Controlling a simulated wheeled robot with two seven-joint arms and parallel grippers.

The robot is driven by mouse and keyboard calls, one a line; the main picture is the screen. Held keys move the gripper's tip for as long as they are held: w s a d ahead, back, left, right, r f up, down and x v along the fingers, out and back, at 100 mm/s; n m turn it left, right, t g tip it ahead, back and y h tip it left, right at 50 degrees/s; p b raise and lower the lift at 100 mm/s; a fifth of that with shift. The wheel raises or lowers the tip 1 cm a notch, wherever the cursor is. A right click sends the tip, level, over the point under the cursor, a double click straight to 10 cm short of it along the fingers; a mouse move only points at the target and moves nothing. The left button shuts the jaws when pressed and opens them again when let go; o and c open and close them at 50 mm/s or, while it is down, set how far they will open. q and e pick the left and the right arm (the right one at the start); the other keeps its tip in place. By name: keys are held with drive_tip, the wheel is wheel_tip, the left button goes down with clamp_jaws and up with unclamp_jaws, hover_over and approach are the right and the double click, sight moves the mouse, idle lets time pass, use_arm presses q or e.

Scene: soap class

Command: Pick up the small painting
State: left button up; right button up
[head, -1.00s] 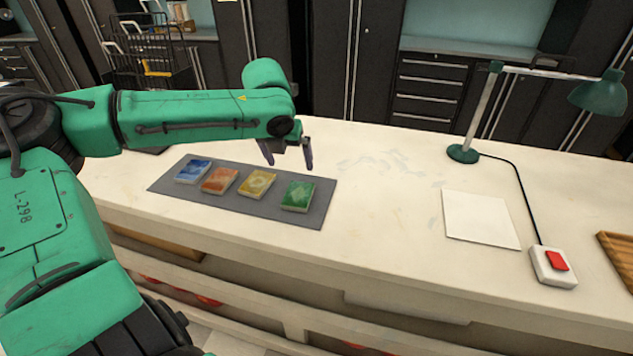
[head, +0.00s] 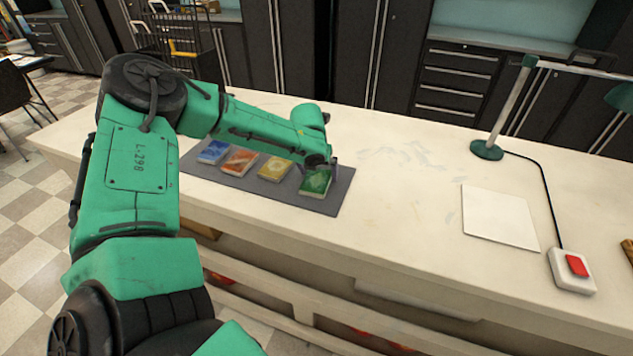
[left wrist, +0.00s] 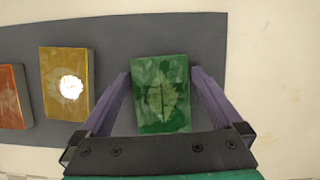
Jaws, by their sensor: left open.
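Four small painted blocks lie in a row on a grey mat (head: 345,187): a blue one (head: 212,152), an orange-red one (head: 239,163), a yellow one (head: 274,169) and a green one (head: 315,184). The green one has a leaf design in the left wrist view (left wrist: 161,95). My left gripper (head: 322,172) is over the green painting. In the left wrist view its purple fingers (left wrist: 162,88) are open, one on each side of the green painting. I cannot tell whether they touch it. The yellow painting (left wrist: 68,84) is left of the left finger. My right gripper is not in view.
The pale bench top right of the mat is clear up to a white sheet (head: 499,216). A green desk lamp (head: 487,150) stands behind the sheet, its cord running to a red switch box (head: 573,270). Dark cabinets (head: 455,80) line the back.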

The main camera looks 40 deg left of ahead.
sight(318, 176)
use_arm(q)
drive_tip(key=shift+f, duration=0.1)
idle(0.3)
drive_tip(key=c, duration=1.1)
wheel_tip(318, 176, up, 20)
drive_tip(key=shift+r, duration=0.2)
